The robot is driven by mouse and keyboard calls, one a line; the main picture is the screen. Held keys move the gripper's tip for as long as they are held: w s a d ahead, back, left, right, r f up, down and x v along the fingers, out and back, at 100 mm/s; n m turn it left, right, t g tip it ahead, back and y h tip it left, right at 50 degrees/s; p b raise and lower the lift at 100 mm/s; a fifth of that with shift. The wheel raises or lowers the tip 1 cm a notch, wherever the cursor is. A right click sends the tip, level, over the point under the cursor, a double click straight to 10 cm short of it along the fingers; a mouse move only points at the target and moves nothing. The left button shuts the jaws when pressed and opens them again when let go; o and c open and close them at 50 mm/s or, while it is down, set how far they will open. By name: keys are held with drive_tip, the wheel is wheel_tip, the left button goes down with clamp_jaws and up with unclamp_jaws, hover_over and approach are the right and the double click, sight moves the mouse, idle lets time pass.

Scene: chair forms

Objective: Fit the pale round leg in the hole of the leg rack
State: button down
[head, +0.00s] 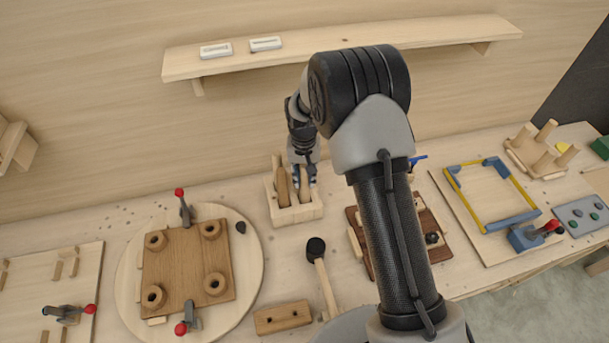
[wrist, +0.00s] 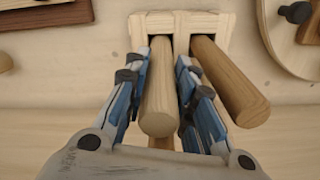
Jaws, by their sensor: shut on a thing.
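The leg rack (head: 297,214) is a pale wooden block with two openings, at the back middle of the bench; it also shows in the wrist view (wrist: 196,20). My gripper (head: 303,180) is over its right side. In the wrist view my gripper (wrist: 167,85) is shut on the pale round leg (wrist: 159,100), with a finger on each side. The leg's far end runs into one opening of the rack; how deep it sits is hidden. A browner round leg (wrist: 230,80) stands in the other opening, beside one finger, and shows in the head view (head: 282,187).
A mallet (head: 317,250) lies in front of the rack. A round board with a brown seat panel (head: 187,265) is to the left. A dark brown fixture (head: 432,220) is to the right, partly behind my arm. A shelf (head: 240,61) hangs above.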

drive_tip(key=shift+f, duration=0.3)
drive_tip(key=c, duration=1.3)
unclamp_jaws()
